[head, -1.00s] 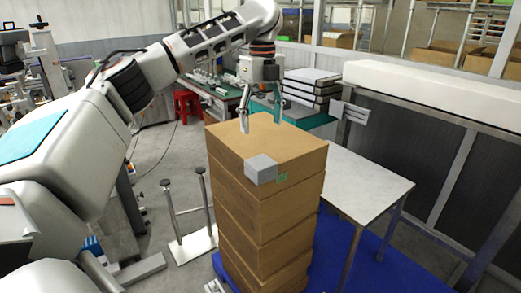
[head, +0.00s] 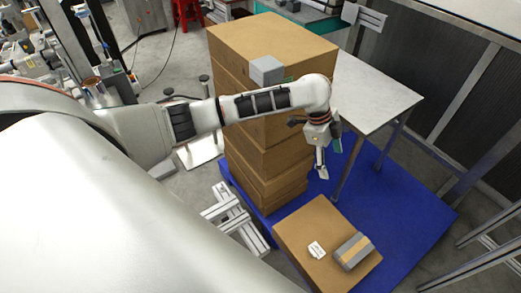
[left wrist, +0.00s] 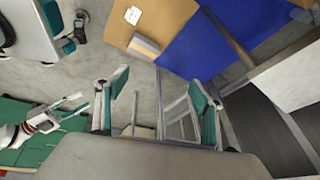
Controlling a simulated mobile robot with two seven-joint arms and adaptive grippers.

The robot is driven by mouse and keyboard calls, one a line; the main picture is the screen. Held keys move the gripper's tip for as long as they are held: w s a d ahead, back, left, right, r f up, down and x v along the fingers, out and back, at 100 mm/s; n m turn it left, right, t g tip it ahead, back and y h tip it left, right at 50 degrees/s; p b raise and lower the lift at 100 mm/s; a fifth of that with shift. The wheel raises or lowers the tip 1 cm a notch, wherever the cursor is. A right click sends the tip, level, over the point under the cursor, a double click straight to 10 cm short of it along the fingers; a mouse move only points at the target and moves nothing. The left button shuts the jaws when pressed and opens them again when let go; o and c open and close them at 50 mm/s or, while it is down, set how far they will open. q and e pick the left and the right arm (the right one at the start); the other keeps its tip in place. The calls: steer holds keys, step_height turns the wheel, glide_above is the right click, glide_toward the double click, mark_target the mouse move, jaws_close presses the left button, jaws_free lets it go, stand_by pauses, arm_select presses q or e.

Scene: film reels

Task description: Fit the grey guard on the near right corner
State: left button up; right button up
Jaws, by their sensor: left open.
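A grey guard (head: 267,70) sits on the near top corner of the tall carton stack (head: 265,38). Another grey guard with a tan band (head: 353,250) lies on a low carton (head: 312,222) at the front; it also shows in the left wrist view (left wrist: 145,45). My left gripper (head: 328,160) is open and empty, above and behind the low carton, right of the stack. Its spread fingers (left wrist: 158,108) show in the left wrist view, apart from the guard. My right gripper (left wrist: 84,103) appears at the left of that view, fingers apart and empty. The head view does not show it.
A white label (head: 316,250) lies beside the banded guard. The stack stands on a blue pallet (head: 400,205). A white-topped table (head: 372,90) stands right of the stack. A metal frame (head: 228,212) is on the floor at the left.

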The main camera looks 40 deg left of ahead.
arm_select(q)
steer(key=s+d+f+n+t+h, duration=0.35)
steer(key=s+d+f+n, duration=0.35)
steer(key=s+f, duration=0.45)
steer(key=s+a+f+n+t+y, duration=0.2)
steer(key=s+a+n, duration=0.1)
steer(key=s+a, duration=0.4)
steer(key=s+a+f+n+t+y, duration=0.3)
steer(key=s+a, duration=0.4)
steer(key=a, duration=0.1)
steer(key=shift+s+f+n, duration=0.2)
steer(key=shift+f+n, duration=0.1)
